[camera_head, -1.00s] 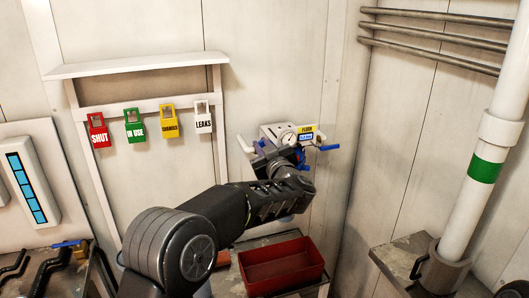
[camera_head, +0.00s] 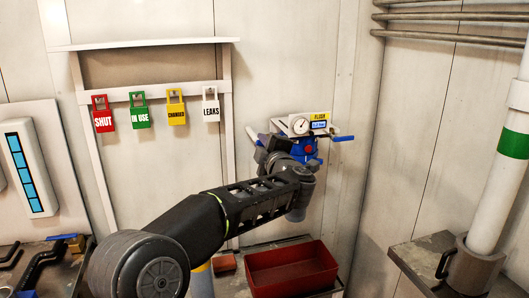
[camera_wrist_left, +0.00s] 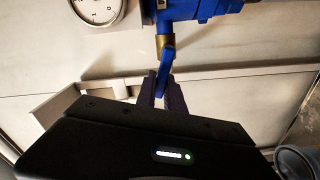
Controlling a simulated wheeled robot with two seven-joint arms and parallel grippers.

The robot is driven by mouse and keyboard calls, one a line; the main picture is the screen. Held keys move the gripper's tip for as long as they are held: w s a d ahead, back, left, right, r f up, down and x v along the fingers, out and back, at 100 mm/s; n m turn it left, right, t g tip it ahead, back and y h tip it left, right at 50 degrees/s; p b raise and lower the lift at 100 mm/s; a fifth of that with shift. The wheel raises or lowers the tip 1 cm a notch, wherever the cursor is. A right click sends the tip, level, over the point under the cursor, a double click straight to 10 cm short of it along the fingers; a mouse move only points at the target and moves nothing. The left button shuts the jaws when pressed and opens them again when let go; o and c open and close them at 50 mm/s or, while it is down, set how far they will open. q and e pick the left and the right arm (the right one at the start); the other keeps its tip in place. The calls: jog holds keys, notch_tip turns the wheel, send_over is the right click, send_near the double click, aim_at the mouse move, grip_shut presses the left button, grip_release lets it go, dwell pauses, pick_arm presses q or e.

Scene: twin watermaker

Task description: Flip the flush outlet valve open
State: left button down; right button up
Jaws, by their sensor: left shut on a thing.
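The flush unit (camera_head: 300,126) is on the back wall, with a round gauge, a yellow FLUSH label and a small blue display. A blue lever (camera_head: 344,138) sticks out at its right side, and blue valve parts (camera_head: 308,150) show below it. My left gripper is at the unit's underside, mostly hidden behind my wrist in the head view. In the left wrist view, its dark fingers (camera_wrist_left: 162,94) are shut on a blue valve lever (camera_wrist_left: 165,65) below a brass fitting (camera_wrist_left: 165,44). The gauge (camera_wrist_left: 97,10) shows at the top left. My right gripper is out of view.
A red tray (camera_head: 291,270) sits below the unit. Several tags hang from the shelf frame to the left, including a white LEAKS tag (camera_head: 211,108). A white pipe with a green band (camera_head: 514,142) stands at the right.

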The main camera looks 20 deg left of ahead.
pick_arm(q)
jog(key=shift+s+a+f+n+b, duration=0.1)
jog(key=shift+f+n+b, duration=0.35)
jog(key=shift+n+b, duration=0.45)
jog(key=shift+f+n+b, duration=0.4)
jog(key=shift+n+b, duration=0.35)
jog(key=shift+n, duration=0.25)
jog(key=c, duration=1.7)
grip_release()
jog(key=b+v, duration=0.1)
jog(key=v, duration=0.6)
jog(key=shift+s, duration=0.35)
jog(key=shift+d, duration=0.25)
